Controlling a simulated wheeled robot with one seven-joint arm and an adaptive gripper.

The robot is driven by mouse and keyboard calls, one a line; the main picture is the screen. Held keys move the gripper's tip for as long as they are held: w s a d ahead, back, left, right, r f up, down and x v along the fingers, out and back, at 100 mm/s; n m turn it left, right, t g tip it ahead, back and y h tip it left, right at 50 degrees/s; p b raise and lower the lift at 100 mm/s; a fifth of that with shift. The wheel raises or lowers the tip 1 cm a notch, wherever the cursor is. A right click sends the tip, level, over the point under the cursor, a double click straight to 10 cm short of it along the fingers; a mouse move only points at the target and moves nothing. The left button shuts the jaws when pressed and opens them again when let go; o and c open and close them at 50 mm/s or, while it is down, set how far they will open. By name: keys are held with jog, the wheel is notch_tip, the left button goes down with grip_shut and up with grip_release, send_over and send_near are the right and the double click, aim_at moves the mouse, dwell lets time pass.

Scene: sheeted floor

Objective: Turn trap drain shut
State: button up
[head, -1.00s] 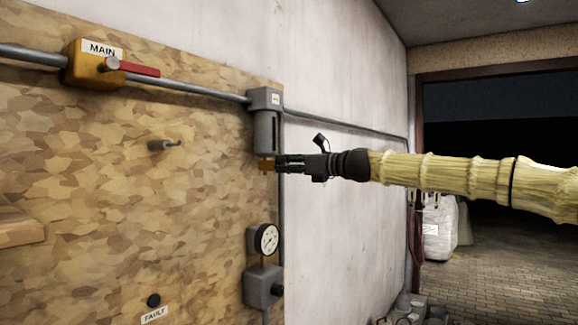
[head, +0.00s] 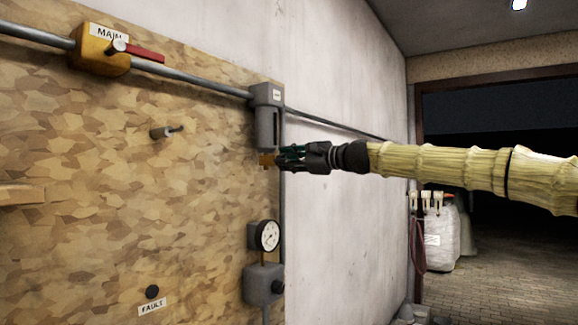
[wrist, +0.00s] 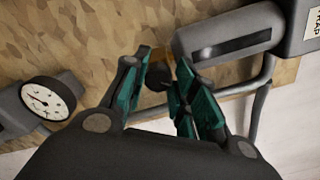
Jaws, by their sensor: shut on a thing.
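The trap (head: 268,118) is a grey body with a small label, mounted on the pipe at the right edge of the board. Its drain (head: 264,160) shows as a small brass-coloured piece at the lower end. My gripper (head: 281,158) reaches in from the right at the drain. In the wrist view the trap body (wrist: 222,36) lies at upper right, and the teal fingers of my gripper (wrist: 164,66) are on either side of a dark round drain knob (wrist: 157,76), shut on it. The fingers partly hide the drain, so its turn position cannot be read.
A yellow MAIN valve (head: 100,50) with a red lever sits upper left. A peg (head: 165,131) sticks out of the board. A pressure gauge (head: 267,235) stands below the trap; a FAULT button (head: 152,291) is lower. A white sack (head: 441,235) stands near the dark doorway.

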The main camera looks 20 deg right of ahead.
jog(key=n+b, duration=0.2)
jog(key=n, duration=0.1)
jog(key=n+b, duration=0.2)
jog(key=n, duration=0.2)
jog(key=shift+w+d+f, duration=0.1)
jog(key=shift+w+f, duration=0.05)
jog(key=shift+f, duration=0.05)
jog(key=shift+r, duration=0.15)
dwell(0.4)
jog(key=o, duration=1)
jog(key=shift+w+f, duration=0.2)
jog(key=shift+w, duration=0.05)
jog(key=shift+s+r, duration=0.1)
jog(key=shift+s, duration=0.1)
